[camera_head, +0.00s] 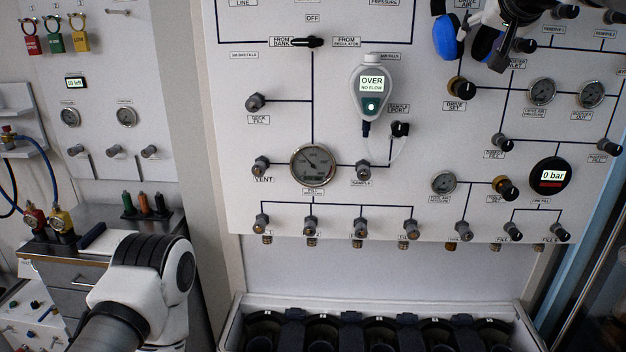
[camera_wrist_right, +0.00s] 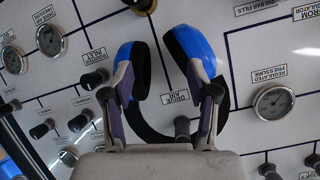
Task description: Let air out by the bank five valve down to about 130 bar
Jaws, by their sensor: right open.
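My right gripper (camera_head: 466,42) is open and empty in front of the upper right of the panel in the head view. I cannot read which is bank five. A large round gauge (camera_head: 313,165) sits above this row; its reading is too small to tell.
A handheld meter (camera_head: 370,95) reads "OVER NO FLOW". A black digital gauge (camera_head: 549,176) reads 0 bar. An open-topped rack (camera_head: 232,330) with dark round fittings stands below the panel. A bench (camera_head: 85,245) with coloured hoses is at left. My left arm crosses the lower left.

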